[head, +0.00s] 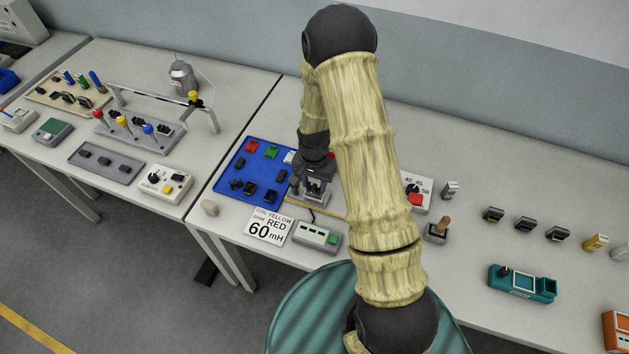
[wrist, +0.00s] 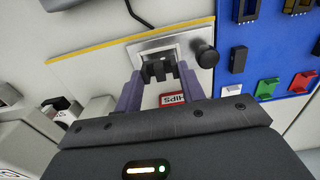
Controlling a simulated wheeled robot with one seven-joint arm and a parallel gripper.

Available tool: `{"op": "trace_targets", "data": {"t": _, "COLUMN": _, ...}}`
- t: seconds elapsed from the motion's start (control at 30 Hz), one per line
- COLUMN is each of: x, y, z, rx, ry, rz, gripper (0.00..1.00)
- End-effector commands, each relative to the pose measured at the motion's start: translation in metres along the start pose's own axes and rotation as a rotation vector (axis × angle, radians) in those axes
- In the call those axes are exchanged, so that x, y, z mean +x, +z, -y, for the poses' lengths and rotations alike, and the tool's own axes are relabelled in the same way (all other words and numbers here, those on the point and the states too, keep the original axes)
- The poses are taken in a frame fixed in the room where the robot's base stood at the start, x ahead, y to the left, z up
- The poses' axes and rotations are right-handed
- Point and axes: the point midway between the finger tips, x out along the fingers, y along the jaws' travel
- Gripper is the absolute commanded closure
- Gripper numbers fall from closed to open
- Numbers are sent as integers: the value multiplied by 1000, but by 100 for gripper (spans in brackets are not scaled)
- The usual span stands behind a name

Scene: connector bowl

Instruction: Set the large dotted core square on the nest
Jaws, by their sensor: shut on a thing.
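My gripper (wrist: 160,76) is shut on a dark, blocky core (wrist: 158,67), which shows between its two purple-grey fingers in the wrist view. The core is over the silver nest plate (wrist: 182,42). I cannot tell whether it touches the nest, and its dots do not show. A black knob (wrist: 206,54) stands at the plate's right side in the wrist view. In the head view my gripper (head: 313,184) is over the nest area, right of the blue tray, and largely hides the nest and the core.
The blue tray (head: 228,190) holds several dark cores and red, green and white pieces. A card (head: 269,226) reads coil yellow, shim red, 60 mH. A grey-green meter (head: 317,237) and a wooden-handled stamp (head: 439,231) stand nearby. A yellow strip (wrist: 110,43) runs beside the nest.

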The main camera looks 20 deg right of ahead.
Motion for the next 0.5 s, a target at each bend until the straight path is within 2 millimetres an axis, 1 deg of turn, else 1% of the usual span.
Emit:
{"op": "trace_targets", "data": {"t": 0.03, "x": 4, "y": 0, "z": 0, "rx": 0, "ry": 0, "rz": 0, "gripper": 83}}
{"op": "trace_targets", "data": {"t": 0.3, "x": 14, "y": 0, "z": 0, "rx": 0, "ry": 0, "rz": -1, "gripper": 83}}
{"op": "trace_targets", "data": {"t": 0.5, "x": 18, "y": 0, "z": 0, "rx": 0, "ry": 0, "rz": -1, "gripper": 83}}
